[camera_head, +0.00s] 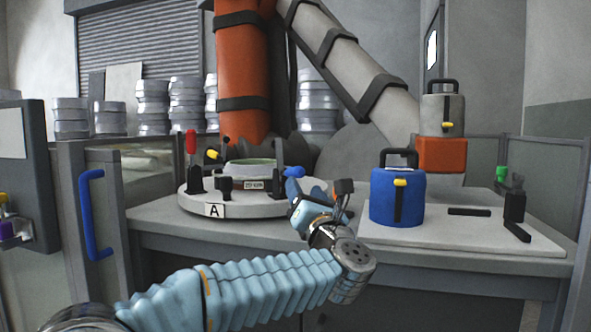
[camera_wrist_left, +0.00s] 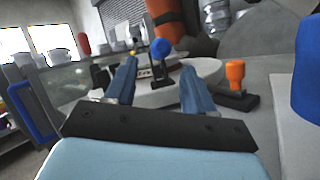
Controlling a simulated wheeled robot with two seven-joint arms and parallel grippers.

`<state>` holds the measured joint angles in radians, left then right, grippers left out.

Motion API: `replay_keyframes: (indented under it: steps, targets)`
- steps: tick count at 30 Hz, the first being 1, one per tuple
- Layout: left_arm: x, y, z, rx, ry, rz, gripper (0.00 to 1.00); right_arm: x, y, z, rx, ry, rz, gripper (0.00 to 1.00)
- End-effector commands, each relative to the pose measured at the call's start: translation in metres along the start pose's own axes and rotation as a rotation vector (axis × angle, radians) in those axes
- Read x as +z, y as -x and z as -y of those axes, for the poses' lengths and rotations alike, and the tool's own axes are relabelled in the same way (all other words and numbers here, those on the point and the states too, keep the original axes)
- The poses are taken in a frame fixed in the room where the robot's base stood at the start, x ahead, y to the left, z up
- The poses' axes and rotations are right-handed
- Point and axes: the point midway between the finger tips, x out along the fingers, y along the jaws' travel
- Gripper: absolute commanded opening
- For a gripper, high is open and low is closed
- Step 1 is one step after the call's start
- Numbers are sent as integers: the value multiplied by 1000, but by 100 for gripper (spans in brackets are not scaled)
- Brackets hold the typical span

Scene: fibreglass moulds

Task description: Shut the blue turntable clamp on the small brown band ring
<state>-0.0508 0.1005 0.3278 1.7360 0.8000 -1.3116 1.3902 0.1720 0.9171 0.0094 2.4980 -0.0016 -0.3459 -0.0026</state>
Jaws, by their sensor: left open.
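The turntable (camera_head: 275,207) is a round pale disc marked A on the bench. My left gripper (camera_head: 317,192) is open and empty at the turntable's right front. In the left wrist view the blue handle end appears between and beyond its fingertips (camera_wrist_left: 158,67). Contact is not visible.
Clamps with red (camera_head: 190,145) and yellow (camera_head: 212,154) handles stand on the turntable's left. An orange-knobbed clamp (camera_wrist_left: 235,75) stands close right of my left gripper. A blue canister (camera_head: 385,197) stands on a white board (camera_head: 455,237) at right, with a green-topped clamp (camera_head: 502,173).

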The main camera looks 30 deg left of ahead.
Motion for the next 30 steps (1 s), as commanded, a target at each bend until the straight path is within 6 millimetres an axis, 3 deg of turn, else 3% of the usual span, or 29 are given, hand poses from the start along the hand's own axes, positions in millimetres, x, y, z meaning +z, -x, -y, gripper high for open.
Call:
replay_keyframes:
  steps: [3,10,15,23,24,30]
  targets:
    - [2,-30,-1,3,-1,-2,54,0,8,2,1,0,-2,43]
    - [1,-71,0,1,-1,0,54,-1,16,4,4,-1,-5,43]
    - [0,-83,0,0,-1,0,54,-1,18,5,4,-1,-6,43]
    - [0,-85,0,-1,-2,1,54,-1,18,5,5,-1,-6,43]
    - [0,-85,0,-1,-1,1,52,-1,18,4,5,-1,-6,43]
    - [0,-84,0,-1,-1,1,22,-1,18,5,4,-1,-6,43]
